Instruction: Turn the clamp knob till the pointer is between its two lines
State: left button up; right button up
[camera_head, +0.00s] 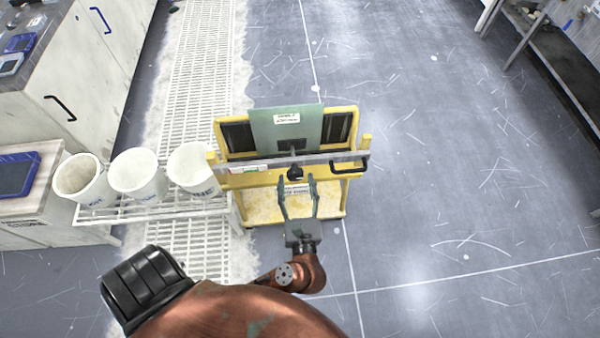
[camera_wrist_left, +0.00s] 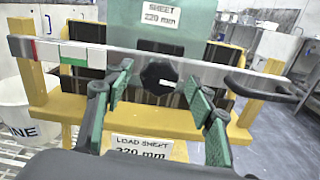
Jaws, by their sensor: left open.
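The black clamp knob (camera_head: 295,173) sits at the middle of the grey clamp bar (camera_head: 325,159) on a yellow stand (camera_head: 262,207). In the left wrist view the knob (camera_wrist_left: 158,77) shows a pale mark on its face toward the right. My left gripper (camera_head: 297,183) is open, with its green fingertips (camera_wrist_left: 158,82) on either side of the knob; whether they touch it I cannot tell. The bar's left end has a red, white and green scale (camera_wrist_left: 55,55). A pointer and its two lines are not clearly made out. My right gripper is not in view.
A green sheet (camera_head: 287,122) stands upright behind the bar. A black handle (camera_head: 352,166) juts from the bar's right end. White buckets (camera_head: 137,174) stand on a rack at the left. The floor to the right is clear.

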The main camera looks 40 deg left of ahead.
aim_at(296, 177)
pick_arm(q)
jog(key=shift+b+x, duration=0.3)
jog(key=shift+x, duration=1.25)
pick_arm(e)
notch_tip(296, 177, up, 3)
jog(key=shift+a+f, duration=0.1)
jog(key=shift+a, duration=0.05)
pick_arm(q)
jog(key=c, duration=1.2)
